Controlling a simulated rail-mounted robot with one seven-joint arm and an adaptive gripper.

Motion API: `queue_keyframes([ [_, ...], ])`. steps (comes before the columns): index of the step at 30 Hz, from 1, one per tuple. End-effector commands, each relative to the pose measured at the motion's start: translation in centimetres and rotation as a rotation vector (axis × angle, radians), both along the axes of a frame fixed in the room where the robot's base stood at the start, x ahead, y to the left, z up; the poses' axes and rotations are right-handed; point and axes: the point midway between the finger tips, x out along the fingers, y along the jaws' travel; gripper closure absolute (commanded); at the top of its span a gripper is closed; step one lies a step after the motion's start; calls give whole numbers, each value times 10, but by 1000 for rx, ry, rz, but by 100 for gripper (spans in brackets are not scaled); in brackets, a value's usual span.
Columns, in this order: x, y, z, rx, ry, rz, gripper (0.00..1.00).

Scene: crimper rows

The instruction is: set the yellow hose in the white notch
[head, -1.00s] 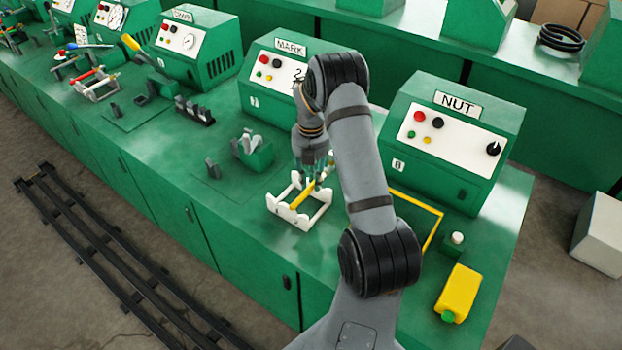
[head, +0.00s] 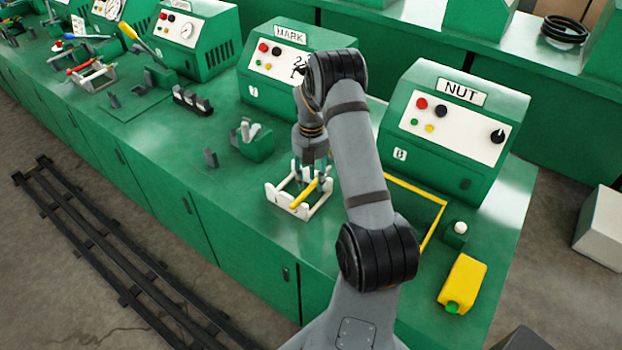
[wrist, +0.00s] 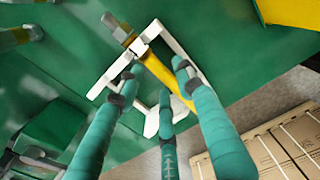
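The yellow hose (head: 304,195) lies across a white rack (head: 273,196) with upright notched ends on the green bench. In the wrist view the hose (wrist: 157,67) runs diagonally over the white frame (wrist: 178,42), with a grey metal fitting at its upper-left end. My gripper (head: 320,181) is low over the rack. In the wrist view its teal fingers (wrist: 156,72) stand apart on either side of the hose, with gaps showing. Behind the rack a green block (head: 260,147) carries a grey prong and a whitish prong (head: 255,131). My fingers partly hide the hose.
The MARK machine (head: 290,62) stands behind the rack, and the NUT machine (head: 450,125) is to the right. A yellow frame outline (head: 438,222) and a yellow bottle (head: 463,281) are on the right. Black notched blocks (head: 192,100) stand at left.

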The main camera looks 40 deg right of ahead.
Motion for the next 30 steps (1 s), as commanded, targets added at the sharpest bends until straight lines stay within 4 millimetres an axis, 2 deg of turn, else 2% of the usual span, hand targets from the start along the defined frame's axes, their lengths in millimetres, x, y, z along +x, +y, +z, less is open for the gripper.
queue_keyframes([
  [10,0,0,0,0,0,0,56],
  [14,0,0,8,-1,-1,0,56],
  [17,1,-1,23,-2,-3,1,56],
  [24,2,0,76,-3,-5,0,56],
  [30,1,0,107,-1,-2,0,56],
])
